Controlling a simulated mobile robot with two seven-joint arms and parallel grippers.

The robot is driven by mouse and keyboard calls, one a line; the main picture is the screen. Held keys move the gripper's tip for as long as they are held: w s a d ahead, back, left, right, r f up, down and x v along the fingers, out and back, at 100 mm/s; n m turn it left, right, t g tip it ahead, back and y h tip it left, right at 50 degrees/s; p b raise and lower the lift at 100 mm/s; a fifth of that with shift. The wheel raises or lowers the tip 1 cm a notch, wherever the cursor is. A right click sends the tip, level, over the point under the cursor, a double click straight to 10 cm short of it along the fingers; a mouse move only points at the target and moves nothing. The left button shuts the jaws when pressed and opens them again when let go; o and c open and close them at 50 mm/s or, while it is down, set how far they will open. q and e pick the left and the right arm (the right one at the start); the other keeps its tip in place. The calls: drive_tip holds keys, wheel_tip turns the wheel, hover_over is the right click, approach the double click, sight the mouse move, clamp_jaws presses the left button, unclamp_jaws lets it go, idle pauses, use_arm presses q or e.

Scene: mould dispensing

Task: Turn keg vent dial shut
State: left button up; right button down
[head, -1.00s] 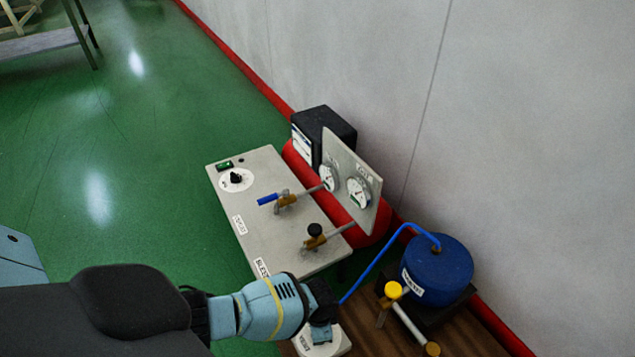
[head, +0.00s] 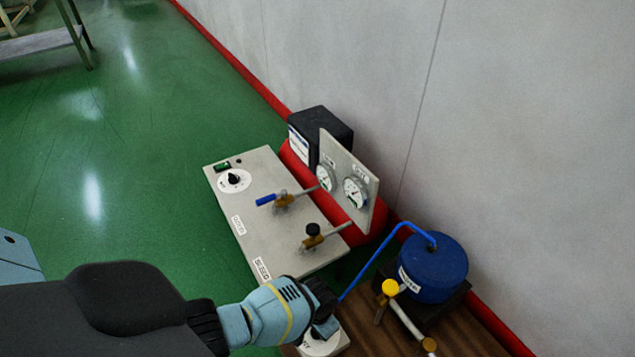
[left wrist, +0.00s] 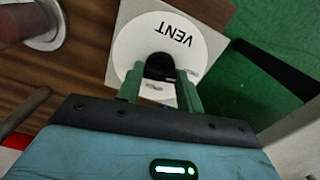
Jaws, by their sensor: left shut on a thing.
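The vent dial's white disc, marked VENT, lies on a light square plate (left wrist: 203,37) in the left wrist view. Its black knob (left wrist: 159,66) stands between the fingers of my left gripper (left wrist: 160,84), which is shut on it. In the head view my left gripper (head: 322,318) reaches down from the left over the vent plate (head: 338,343) at the bottom. The gripper hides the knob and part of the disc there. A blue keg (head: 434,267) stands to the right, with a blue hose running from its top. My right gripper is out of view.
A grey panel (head: 280,235) with a dial, a blue-handled valve and a black-knobbed valve lies beyond my gripper. An upright gauge board (head: 350,185) stands by a red tank. A yellow-knobbed valve (head: 390,287) is close to my gripper's right.

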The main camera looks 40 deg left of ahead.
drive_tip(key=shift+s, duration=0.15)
use_arm(q)
drive_tip(key=o, duration=1)
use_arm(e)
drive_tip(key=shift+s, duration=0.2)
use_arm(q)
drive_tip(key=shift+r, duration=0.1)
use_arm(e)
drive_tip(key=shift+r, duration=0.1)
use_arm(q)
drive_tip(key=shift+r+p, duration=0.4)
drive_tip(key=shift+r, duration=0.1)
wheel_tip(320, 180, up, 6)
drive_tip(key=p, duration=0.3)
drive_tip(key=shift+f+p, duration=0.1)
drive_tip(key=shift+p, duration=0.2)
drive_tip(key=shift+r+p, duration=0.3)
drive_tip(key=shift+r, duration=0.2)
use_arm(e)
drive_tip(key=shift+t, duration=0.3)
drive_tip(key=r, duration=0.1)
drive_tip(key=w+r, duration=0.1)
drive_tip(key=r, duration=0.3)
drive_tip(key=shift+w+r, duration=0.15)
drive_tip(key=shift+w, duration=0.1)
use_arm(q)
drive_tip(key=shift+f, duration=0.1)
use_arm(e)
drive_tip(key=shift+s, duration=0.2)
